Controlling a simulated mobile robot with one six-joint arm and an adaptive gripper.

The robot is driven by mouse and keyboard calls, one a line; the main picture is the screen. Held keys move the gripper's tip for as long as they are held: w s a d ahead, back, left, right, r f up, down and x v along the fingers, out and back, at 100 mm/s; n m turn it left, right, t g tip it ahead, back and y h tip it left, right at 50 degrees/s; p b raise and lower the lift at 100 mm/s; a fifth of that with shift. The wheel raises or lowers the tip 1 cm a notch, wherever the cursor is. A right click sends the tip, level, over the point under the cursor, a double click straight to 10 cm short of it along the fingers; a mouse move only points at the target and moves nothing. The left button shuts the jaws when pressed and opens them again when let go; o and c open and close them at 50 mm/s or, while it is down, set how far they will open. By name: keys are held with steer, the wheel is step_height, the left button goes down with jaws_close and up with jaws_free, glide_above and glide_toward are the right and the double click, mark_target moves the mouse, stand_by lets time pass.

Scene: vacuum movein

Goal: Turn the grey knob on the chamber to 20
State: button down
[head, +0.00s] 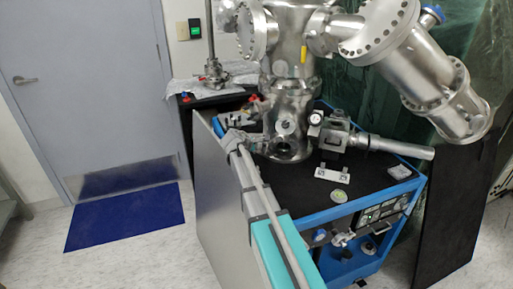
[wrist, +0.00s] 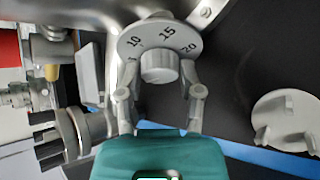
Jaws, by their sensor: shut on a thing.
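The grey knob (wrist: 160,68) shows in the middle of the wrist view, on a round grey dial plate (wrist: 136,49) with 10, 15 and 20 marked along its rim. The 15 lies just above the knob, the 10 to its upper left and the 20 to its right. I cannot make out a pointer mark on the knob. My gripper (wrist: 160,72) is shut on the knob, one finger on each side. The metal chamber (head: 291,98) stands on the cart in the head view; the knob cannot be made out there.
The blue-framed cart (head: 372,200) has a black top with a white plate (head: 332,174) on it. A large angled metal tube (head: 415,75) reaches out at upper right. In the wrist view a pale round part (wrist: 285,120) lies at right. Metal fittings (wrist: 50,110) crowd the left.

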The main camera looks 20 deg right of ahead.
steer(key=shift+c, duration=1.3)
jaws_free()
steer(key=shift+n, duration=0.3)
